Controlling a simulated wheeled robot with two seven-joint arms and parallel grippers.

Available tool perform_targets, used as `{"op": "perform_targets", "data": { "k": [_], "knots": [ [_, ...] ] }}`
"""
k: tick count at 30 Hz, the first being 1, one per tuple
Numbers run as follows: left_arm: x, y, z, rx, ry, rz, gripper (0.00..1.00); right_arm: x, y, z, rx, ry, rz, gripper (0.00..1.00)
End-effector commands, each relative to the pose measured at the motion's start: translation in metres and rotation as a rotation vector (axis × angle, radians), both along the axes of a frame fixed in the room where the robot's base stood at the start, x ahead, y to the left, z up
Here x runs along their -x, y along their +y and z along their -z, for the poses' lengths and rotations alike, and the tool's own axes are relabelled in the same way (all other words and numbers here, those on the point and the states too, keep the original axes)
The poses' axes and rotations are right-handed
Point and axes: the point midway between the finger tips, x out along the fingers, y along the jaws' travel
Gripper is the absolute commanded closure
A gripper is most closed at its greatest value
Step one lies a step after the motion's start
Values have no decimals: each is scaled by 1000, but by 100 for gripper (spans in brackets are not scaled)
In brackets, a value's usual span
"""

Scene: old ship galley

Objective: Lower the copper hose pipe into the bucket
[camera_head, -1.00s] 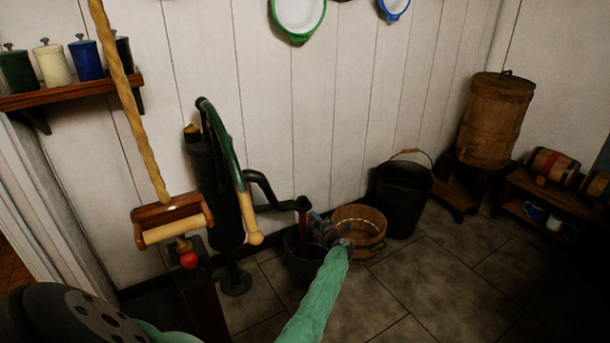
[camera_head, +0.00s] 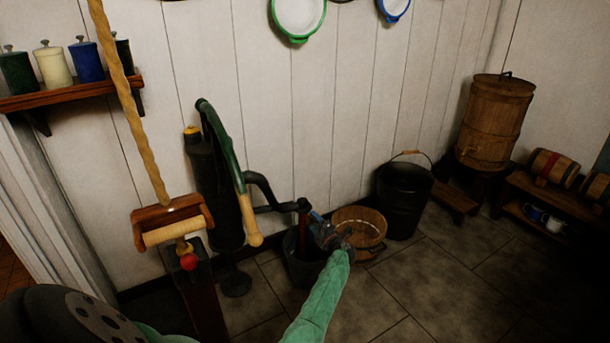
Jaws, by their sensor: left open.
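The copper hose pipe (camera_head: 303,222) is a dark red-brown tube. It hangs upright under the black pump spout, and its lower part overlaps the mouth of a dark bucket (camera_head: 301,270) on the floor. I cannot tell how deep its lower end reaches. My left gripper (camera_head: 318,225), at the end of the green-sleeved arm, is open just right of the pipe, over the bucket's right side. It hides part of the bucket's rim. I cannot tell whether a finger touches the pipe. My right gripper is not in view.
The black hand pump (camera_head: 217,190) stands left of the bucket against the white plank wall. A wooden tub (camera_head: 372,219) and a larger black bucket (camera_head: 404,204) stand to the right. A roller on a rope (camera_head: 172,225) hangs at left. The floor at front right is clear.

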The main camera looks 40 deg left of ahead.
Motion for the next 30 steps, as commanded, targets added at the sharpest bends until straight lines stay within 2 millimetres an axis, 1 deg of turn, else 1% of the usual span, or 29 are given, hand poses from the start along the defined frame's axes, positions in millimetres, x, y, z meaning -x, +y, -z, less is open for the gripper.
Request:
{"op": "perform_targets", "data": {
  "k": [1, 6, 30],
  "knots": [
    [2, -5, -3, 1, 0, 1, 36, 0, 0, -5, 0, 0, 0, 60],
    [9, -21, -2, 2, 1, 0, 36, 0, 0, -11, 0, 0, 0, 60],
    [38, -90, -1, 1, 0, 0, 36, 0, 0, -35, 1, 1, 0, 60]
  ]
}}
